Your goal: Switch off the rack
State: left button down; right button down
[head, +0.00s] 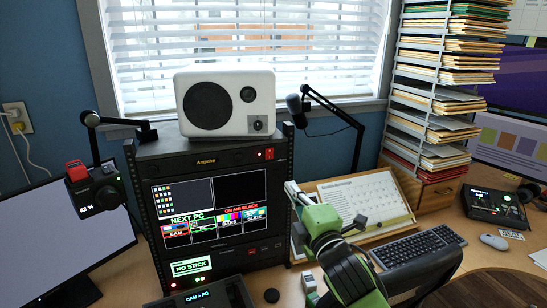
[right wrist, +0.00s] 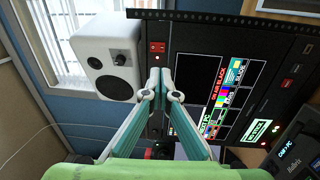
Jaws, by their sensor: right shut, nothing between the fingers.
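The rack (head: 143,195) is a black cabinet whose front screen (head: 210,205) is lit and reads "NEXT PC" and "ON AIR BLACK". A small red switch (head: 269,153) sits at the top right of its front panel, with a small red light beside it. In the right wrist view the red switch (right wrist: 156,47) shows just beyond the fingertips. My right gripper (head: 291,187) is shut and empty, in front of the rack's right side and below the switch. Its fingertips (right wrist: 160,76) appear close to the switch; I cannot tell whether they touch the panel. My left gripper is out of view.
A white speaker (head: 257,100) stands on the rack. A camera (head: 97,187) on a desk arm and a monitor (head: 60,240) are at left.

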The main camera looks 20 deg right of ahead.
aim_at(270, 151)
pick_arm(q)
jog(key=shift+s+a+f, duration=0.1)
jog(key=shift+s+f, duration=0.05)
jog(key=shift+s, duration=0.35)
pick_arm(e)
jog(key=shift+w+r, duration=0.1)
jog(key=shift+r, duration=0.45)
